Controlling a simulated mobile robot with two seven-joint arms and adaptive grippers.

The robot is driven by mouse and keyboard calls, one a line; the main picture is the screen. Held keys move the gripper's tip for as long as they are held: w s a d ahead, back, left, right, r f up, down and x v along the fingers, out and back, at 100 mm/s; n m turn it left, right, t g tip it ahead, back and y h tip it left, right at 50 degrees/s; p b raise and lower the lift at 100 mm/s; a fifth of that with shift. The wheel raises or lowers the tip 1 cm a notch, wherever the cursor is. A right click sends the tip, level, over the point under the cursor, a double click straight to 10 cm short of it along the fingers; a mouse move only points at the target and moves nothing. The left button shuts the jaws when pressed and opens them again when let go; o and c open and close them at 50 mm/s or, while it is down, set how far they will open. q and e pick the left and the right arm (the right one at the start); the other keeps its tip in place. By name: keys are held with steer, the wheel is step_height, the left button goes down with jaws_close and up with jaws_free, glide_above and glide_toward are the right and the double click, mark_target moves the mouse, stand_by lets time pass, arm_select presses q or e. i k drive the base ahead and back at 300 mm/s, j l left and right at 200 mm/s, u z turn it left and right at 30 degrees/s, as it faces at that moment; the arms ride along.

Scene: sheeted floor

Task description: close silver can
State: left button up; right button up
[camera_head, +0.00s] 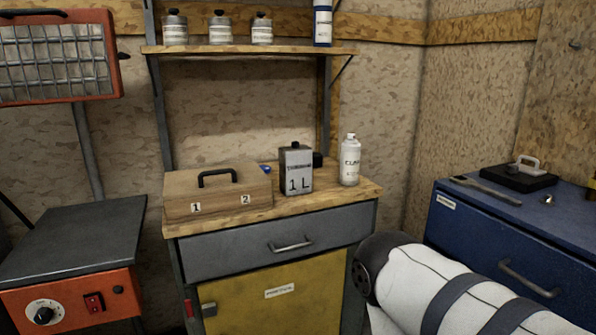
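A silver rectangular can (297,173) marked "1 L" stands upright on the wooden top of a workbench (327,196). A small dark cap or spout (295,145) shows at its top; I cannot tell whether it is on tight or loose. Behind the can's right side is a small black object (318,160), partly hidden, and I cannot tell what it is. A white arm link of mine comes in from the lower right, in front of the bench. Neither of my grippers is in view.
A wooden box (218,201) with a black handle stands left of the can, a white spray can (349,165) right of it. A shelf (250,50) with several containers hangs above. A blue cabinet (520,215) stands right, an orange machine (70,290) left.

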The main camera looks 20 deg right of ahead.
mark_target(296, 161)
steer(key=i+l+z, duration=0.1)
steer(key=l+z, duration=0.15)
steer(key=l, duration=0.2)
steer(key=i+l+z, duration=0.1)
steer(key=l+z, duration=0.15)
steer(key=l, duration=0.2)
steer(key=i+l, duration=0.1)
steer(key=i, duration=0.2)
